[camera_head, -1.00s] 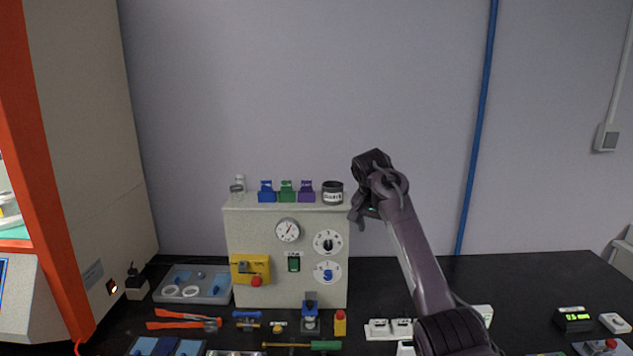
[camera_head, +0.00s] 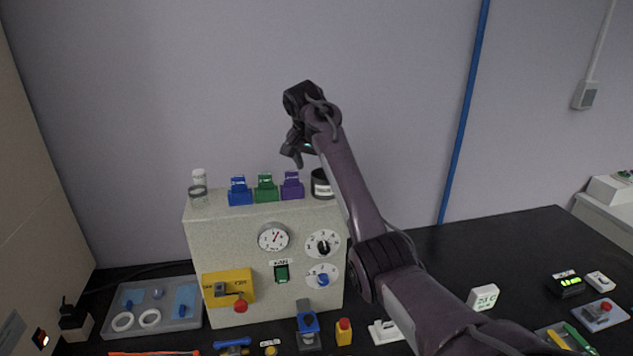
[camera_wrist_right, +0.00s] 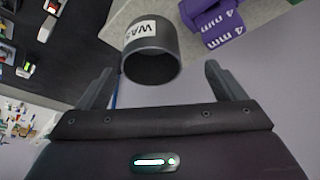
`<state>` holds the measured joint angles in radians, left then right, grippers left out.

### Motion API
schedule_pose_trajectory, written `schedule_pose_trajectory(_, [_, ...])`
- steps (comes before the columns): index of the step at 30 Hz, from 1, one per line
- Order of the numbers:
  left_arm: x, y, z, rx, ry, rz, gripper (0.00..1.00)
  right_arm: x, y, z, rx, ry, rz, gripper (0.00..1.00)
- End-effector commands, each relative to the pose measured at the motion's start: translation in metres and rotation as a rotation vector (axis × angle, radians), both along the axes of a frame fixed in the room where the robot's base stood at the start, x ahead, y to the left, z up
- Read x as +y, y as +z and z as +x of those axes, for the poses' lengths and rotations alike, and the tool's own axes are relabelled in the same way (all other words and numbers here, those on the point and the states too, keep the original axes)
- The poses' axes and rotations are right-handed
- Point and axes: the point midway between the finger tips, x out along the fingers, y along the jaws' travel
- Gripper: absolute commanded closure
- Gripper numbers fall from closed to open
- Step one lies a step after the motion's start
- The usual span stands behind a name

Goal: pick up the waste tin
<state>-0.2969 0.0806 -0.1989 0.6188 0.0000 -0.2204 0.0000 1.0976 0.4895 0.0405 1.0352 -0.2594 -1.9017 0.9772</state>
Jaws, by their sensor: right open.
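The waste tin (camera_head: 321,184) is a dark, open-topped cylinder with a white label. It stands on the right end of the top of the beige control box (camera_head: 226,212), partly hidden by my right arm. My right gripper (camera_head: 297,156) is above the box top, up and to the left of the tin in the head view. In the right wrist view the tin (camera_wrist_right: 152,52) shows its open mouth and part of its label, ahead of and between the two spread fingers of my right gripper (camera_wrist_right: 160,84). The fingers are open and hold nothing. My left gripper is not in view.
A purple block (camera_head: 292,186) stands just left of the tin, with green (camera_head: 265,188) and blue (camera_head: 240,191) ones beyond it. A glass jar (camera_head: 198,196) is at the box's left end. The wall (camera_head: 400,100) is behind. A grey tray (camera_head: 160,318) lies on the table.

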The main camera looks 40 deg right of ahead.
Motion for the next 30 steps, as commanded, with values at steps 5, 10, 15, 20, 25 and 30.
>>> schedule_pose_trajectory(5, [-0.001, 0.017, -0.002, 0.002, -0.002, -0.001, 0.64, -0.008, -0.014, 0.001, 0.004, 0.0, 0.001, 0.11])
schedule_pose_trajectory(10, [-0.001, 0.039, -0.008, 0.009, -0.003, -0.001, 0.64, -0.018, -0.033, 0.003, 0.005, -0.001, 0.001, 0.11])
schedule_pose_trajectory(15, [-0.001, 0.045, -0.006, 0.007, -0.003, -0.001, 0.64, -0.024, -0.053, 0.006, 0.003, 0.0, 0.0, 0.11])
schedule_pose_trajectory(20, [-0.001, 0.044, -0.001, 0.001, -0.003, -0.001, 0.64, -0.025, -0.058, 0.007, 0.0, 0.0, -0.001, 0.11])
schedule_pose_trajectory(25, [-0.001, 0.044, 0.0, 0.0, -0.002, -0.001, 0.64, -0.025, -0.057, 0.007, 0.0, 0.0, -0.001, 0.2])
schedule_pose_trajectory(30, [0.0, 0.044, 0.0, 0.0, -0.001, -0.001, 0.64, -0.025, -0.057, 0.007, 0.0, 0.0, -0.001, 0.42])
